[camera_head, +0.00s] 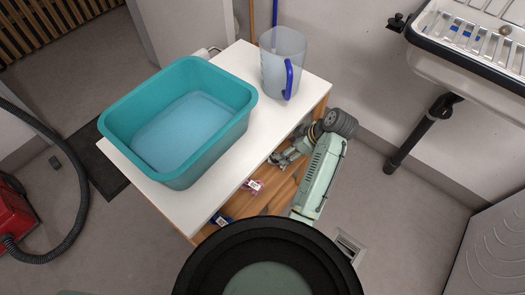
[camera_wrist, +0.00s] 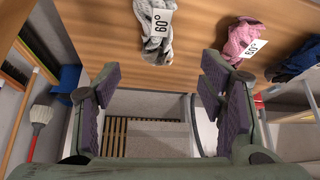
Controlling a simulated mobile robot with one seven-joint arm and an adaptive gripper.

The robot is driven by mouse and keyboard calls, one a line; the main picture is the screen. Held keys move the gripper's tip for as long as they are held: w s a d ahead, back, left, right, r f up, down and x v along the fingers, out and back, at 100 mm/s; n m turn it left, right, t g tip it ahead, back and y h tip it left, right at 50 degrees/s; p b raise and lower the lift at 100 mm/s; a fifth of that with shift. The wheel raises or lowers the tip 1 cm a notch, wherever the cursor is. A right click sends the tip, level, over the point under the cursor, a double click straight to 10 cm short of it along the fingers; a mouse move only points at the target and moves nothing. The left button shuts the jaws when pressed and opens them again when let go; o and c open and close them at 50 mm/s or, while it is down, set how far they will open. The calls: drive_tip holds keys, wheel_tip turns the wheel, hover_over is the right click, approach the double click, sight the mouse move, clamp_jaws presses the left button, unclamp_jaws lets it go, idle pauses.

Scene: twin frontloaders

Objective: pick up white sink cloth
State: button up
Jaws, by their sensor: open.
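The white sink cloth (camera_wrist: 153,38), crumpled and greyish white with a white "60°" tag, lies on the wooden shelf surface at the top of the wrist view. My gripper (camera_wrist: 160,72) is open and empty, with purple-padded fingers spread wide. The cloth is just beyond the fingertips, roughly centred between them, and not between the pads. In the head view my gripper (camera_head: 285,155) reaches in at the right side of the shelf unit under its white top. I cannot make out the white cloth there.
A pink cloth (camera_wrist: 243,40) and a dark blue cloth (camera_wrist: 296,60) lie beside it on the wooden shelf (camera_head: 268,200). Above, the white top (camera_head: 237,57) carries a teal basin (camera_head: 180,167) and a clear jug (camera_head: 278,65). A sink (camera_head: 465,75) stands at right.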

sight(274, 154)
drive_tip(key=x, duration=0.4)
drive_tip(key=shift+a+f, duration=0.1)
drive_tip(key=shift+f, duration=0.15)
drive_tip(key=x, duration=0.2)
drive_tip(key=p+x, duration=0.1)
drive_tip(key=x, duration=0.1)
drive_tip(key=p+x, duration=0.1)
drive_tip(key=x, duration=0.1)
drive_tip(key=shift+w+d+f, duration=0.25)
drive_tip(key=shift+w+f, duration=0.05)
drive_tip(key=c, duration=1.2)
drive_tip(key=shift+r, duration=0.1)
drive_tip(key=shift+r+b, duration=0.35)
drive_tip(key=shift+r, duration=0.4)
drive_tip(key=shift+b+v, duration=0.4)
drive_tip(key=shift+v, duration=0.6)
drive_tip(key=s+d+b, duration=0.1)
drive_tip(key=s+d, duration=0.2)
drive_tip(key=d, duration=0.4)
drive_tip(key=s+d+b, duration=0.1)
drive_tip(key=s+d, duration=0.3)
drive_tip(key=d, duration=0.4)
drive_tip(key=shift+d+b, duration=0.25)
drive_tip(key=shift+b, duration=0.1)
